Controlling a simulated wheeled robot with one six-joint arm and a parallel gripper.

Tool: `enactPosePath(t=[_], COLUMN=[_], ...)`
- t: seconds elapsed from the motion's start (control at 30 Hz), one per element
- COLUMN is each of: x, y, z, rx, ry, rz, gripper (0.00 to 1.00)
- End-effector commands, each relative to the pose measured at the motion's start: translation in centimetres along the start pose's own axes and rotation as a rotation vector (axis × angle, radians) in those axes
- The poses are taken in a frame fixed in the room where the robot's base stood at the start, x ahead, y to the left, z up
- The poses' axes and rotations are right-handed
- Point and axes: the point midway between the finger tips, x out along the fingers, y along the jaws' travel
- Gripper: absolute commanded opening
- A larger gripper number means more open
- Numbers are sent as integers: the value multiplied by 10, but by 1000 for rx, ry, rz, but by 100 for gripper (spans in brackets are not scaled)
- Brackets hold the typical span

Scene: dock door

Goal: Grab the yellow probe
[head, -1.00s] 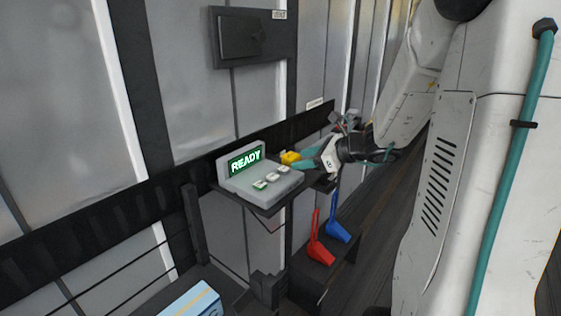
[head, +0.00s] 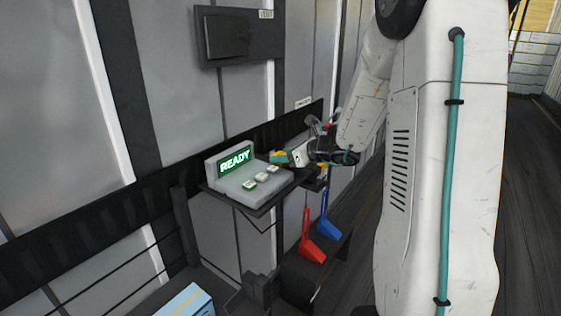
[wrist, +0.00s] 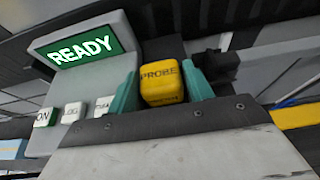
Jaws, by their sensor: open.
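The yellow probe (wrist: 161,84) is a small block marked "PROBE". In the wrist view it sits between the two teal fingers of my gripper (wrist: 162,88), one finger on each side. The fingers are open, and I cannot tell whether either touches the probe. In the head view my gripper (head: 283,157) is at the right end of the grey console (head: 240,190), and only a little yellow of the probe (head: 278,153) shows behind the fingers.
The console has a green "READY" screen (head: 235,161) and a row of buttons (head: 261,177), and stands on a dark shelf. A red handle (head: 306,235) and a blue handle (head: 323,225) stand below. A light blue box (head: 187,301) is at the lower left.

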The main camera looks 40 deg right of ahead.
Motion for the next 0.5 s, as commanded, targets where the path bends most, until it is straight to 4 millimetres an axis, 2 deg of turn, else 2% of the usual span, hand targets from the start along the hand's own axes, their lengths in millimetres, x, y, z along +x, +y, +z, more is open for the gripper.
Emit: enactPosePath(t=[0.07, 0.17, 0.5], x=[0, 0, -1], y=[0, 0, 0], z=[0, 0, 1], rx=[0, 0, -1], ry=[0, 0, -1], rz=[0, 0, 0], gripper=[48, 20, 19])
